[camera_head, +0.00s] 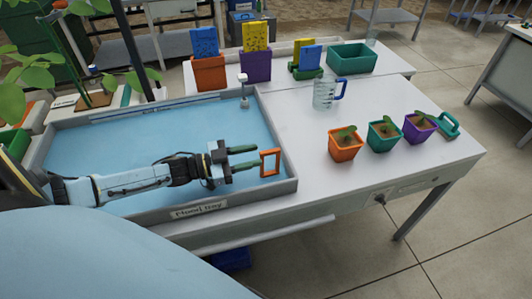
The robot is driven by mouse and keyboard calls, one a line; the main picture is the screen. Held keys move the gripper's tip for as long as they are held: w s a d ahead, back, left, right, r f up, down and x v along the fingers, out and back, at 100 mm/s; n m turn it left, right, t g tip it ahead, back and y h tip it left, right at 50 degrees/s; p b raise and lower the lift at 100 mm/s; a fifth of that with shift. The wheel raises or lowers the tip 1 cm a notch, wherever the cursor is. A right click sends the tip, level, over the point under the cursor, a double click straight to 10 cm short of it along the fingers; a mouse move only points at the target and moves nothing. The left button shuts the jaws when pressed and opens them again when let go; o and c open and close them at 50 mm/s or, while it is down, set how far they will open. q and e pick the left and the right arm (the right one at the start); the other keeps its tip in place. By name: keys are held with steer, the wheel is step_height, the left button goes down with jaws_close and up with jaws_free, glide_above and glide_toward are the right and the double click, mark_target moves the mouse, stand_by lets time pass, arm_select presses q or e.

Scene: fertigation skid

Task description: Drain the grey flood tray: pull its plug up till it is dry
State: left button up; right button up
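The grey flood tray (292,186) stands on the left of the white bench, with a label reading "Flood tray" on its front wall. Blue water (150,132) covers its floor. An orange loop handle (263,163), which looks like the plug's pull, stands upright near the tray's front right corner; what is below it is hidden. My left gripper (258,157) reaches over the tray from the left. Its two green fingers are apart, with their tips just left of the handle; I cannot tell whether they touch it. My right gripper is not in view.
A grey fitting (244,90) stands at the tray's back right. Orange (345,146), teal (383,135) and purple (418,128) plant pots and a clear jug (325,94) stand on the bench to the right. Bare bench lies between tray and pots.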

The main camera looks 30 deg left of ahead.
mark_target(266, 153)
arm_select(q)
steer(key=shift+x, duration=2.4)
jaws_close()
